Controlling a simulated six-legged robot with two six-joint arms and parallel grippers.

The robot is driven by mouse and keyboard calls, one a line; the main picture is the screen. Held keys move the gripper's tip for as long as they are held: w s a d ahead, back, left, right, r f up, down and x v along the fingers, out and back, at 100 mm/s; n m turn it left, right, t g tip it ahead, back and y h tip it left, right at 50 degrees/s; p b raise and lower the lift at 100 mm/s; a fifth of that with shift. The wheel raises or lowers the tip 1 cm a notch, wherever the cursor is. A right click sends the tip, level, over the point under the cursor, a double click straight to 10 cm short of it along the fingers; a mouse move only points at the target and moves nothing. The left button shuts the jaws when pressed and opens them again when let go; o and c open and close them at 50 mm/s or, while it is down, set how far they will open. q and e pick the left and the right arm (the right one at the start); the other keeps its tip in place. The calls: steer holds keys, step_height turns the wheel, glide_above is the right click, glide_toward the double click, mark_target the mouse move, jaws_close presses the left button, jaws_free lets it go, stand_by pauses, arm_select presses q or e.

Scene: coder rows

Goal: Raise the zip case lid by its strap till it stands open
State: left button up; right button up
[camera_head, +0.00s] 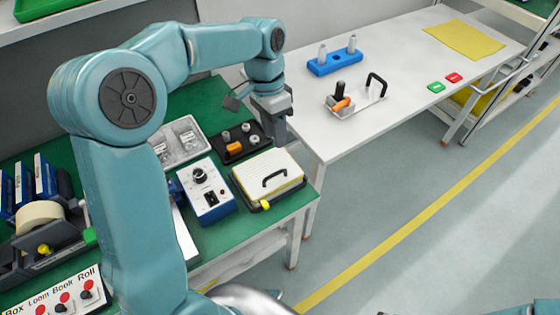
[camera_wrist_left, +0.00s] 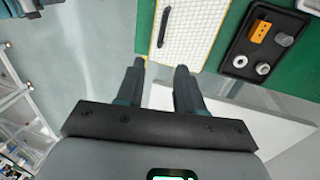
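The zip case (camera_head: 267,178) lies near the right edge of the green bench, its pale gridded lid down flat. A black handle (camera_head: 278,176) is on the lid and a small yellow strap (camera_head: 265,204) is at its front edge. In the left wrist view the case (camera_wrist_left: 195,30) is ahead of the fingers, and a bit of yellow strap (camera_wrist_left: 146,58) shows by the left fingertip. My left gripper (camera_head: 279,136) is above and behind the case, empty; its fingers (camera_wrist_left: 159,68) are apart in the left wrist view. My right gripper is not in view.
A blue control box (camera_head: 208,190) stands left of the case. A black tray (camera_head: 238,146) with an orange block and small parts lies behind it, beside a metal tray (camera_head: 181,141). A white table (camera_head: 400,80) adjoins at the back right. Open floor lies right of the bench.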

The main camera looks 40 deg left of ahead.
mark_target(280, 171)
arm_select(q)
steer(key=f, duration=0.3)
steer(key=d+f, duration=0.1)
steer(key=f, duration=0.5)
steer(key=shift+s+d+f+b, duration=0.3)
steer(key=shift+s+d+f, duration=0.05)
steer(key=shift+w+f, duration=0.1)
steer(key=shift+f, duration=0.2)
jaws_close()
stand_by(0.5)
